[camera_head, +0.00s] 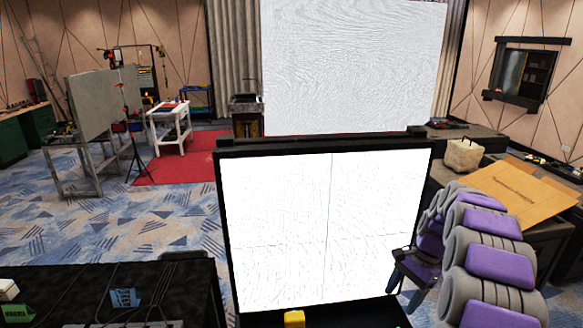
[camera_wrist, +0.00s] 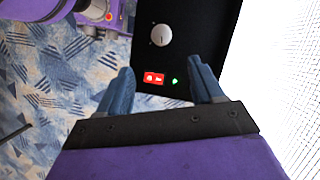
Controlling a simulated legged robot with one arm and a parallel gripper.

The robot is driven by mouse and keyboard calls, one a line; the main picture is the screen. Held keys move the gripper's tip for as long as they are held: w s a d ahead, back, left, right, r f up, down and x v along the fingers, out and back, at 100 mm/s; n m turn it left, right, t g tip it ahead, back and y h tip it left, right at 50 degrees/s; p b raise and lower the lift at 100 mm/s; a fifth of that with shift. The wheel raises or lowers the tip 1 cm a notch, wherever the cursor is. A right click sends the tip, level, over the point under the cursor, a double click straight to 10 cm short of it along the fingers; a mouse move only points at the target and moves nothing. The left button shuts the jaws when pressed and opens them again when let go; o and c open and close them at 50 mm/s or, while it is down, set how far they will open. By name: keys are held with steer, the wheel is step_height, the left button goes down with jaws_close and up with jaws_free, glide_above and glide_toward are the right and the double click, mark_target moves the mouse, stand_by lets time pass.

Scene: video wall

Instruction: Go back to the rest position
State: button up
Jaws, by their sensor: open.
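My gripper (camera_head: 405,289) is at the right of the head view, beside the lower right corner of a white video-wall screen (camera_head: 290,225). In the wrist view my gripper (camera_wrist: 164,75) shows two blue fingers spread wide with nothing between them. Beyond the fingers is a black panel (camera_wrist: 200,20) with a round silver knob (camera_wrist: 160,35), a red switch (camera_wrist: 154,78) and a small green light (camera_wrist: 175,81). The fingers appear apart from the knob and switch. My purple and grey arm folds down the right side of the head view.
A yellow object (camera_head: 294,319) is at the screen's lower edge. A black table (camera_head: 60,285) with small items stands at left. A cardboard sheet (camera_head: 515,188) lies on a dark surface at right. Patterned carpet (camera_head: 150,215) is open at left, toward a white table (camera_head: 168,122).

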steer(key=s+a+r+n+h+b, duration=0.1)
steer(key=s+a+r+n, duration=0.2)
steer(key=s+a, duration=0.45)
steer(key=s+a+r+n+h+b, duration=0.1)
steer(key=s+a+r+n, duration=0.3)
steer(key=s+a, duration=0.35)
steer(key=s+a+f+n, duration=0.1)
steer(key=s+n, duration=0.1)
steer(key=s, duration=0.4)
steer(key=s+a+f+n+h, duration=0.1)
steer(key=s+a+n, duration=0.1)
steer(key=s, duration=0.5)
steer(key=s+a+f+n+h, duration=0.1)
steer(key=s+a+f+n, duration=0.1)
steer(key=s, duration=0.5)
steer(key=shift+n+b, duration=0.3)
steer(key=shift+b, duration=0.15)
